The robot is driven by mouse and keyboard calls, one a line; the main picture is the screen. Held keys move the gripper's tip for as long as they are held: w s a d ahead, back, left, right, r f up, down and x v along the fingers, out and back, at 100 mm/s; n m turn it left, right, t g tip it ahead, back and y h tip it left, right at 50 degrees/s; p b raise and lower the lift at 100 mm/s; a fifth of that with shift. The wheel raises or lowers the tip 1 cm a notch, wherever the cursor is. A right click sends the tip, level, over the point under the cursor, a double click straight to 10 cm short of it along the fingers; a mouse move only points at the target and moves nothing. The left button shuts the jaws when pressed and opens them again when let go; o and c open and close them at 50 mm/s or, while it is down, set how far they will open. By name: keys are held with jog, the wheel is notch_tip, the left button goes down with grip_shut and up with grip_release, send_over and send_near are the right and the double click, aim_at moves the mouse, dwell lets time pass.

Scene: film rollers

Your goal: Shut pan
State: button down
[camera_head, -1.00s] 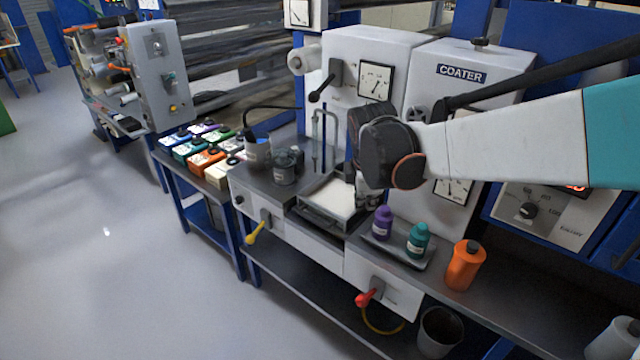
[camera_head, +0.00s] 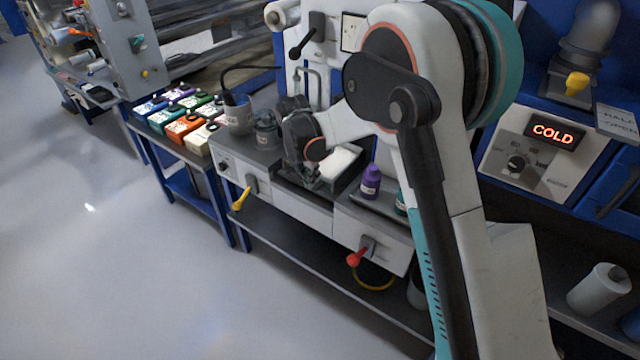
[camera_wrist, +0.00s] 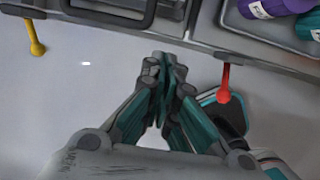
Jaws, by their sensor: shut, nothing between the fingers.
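The pan (camera_head: 350,173) is a shallow grey tray with white contents, set in the coater's bench top. My wrist hides its left part in the head view, so how far it stands out is hard to tell. In the wrist view a dark U-shaped handle (camera_wrist: 108,21) projects from the grey front at the top. My gripper (camera_wrist: 163,65) is shut and empty, its fingertips below and right of this handle in the picture, apart from it. In the head view the fingers are mostly hidden by my wrist.
A yellow lever (camera_head: 241,199) is left and a red lever (camera_head: 357,258) right on the front. A purple bottle (camera_head: 371,182) stands right of the pan, a mug (camera_head: 236,117) and a jar (camera_head: 267,132) to its left. Floor in front is free.

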jog(key=w+d+f+b, duration=0.1)
jog(key=f, duration=0.2)
jog(key=w+d+f+b, duration=0.1)
jog(key=f, duration=0.2)
jog(key=w+d+f+b, duration=0.1)
jog(key=w+f+b, duration=0.1)
jog(key=f, duration=0.1)
jog(key=shift+d+f, duration=0.2)
jog(key=shift+w+d+r, duration=0.1)
jog(key=shift+w+d, duration=0.2)
jog(key=shift+w, duration=0.2)
jog(key=shift+w+d, duration=0.2)
jog(key=w+d, duration=0.3)
jog(key=w, duration=0.1)
jog(key=w+d, duration=0.3)
jog(key=w, duration=0.1)
jog(key=w+d, duration=0.4)
jog(key=shift+w+p, duration=0.4)
jog(key=shift+w+d, duration=0.1)
jog(key=shift+w, duration=0.1)
jog(key=shift+r, duration=0.1)
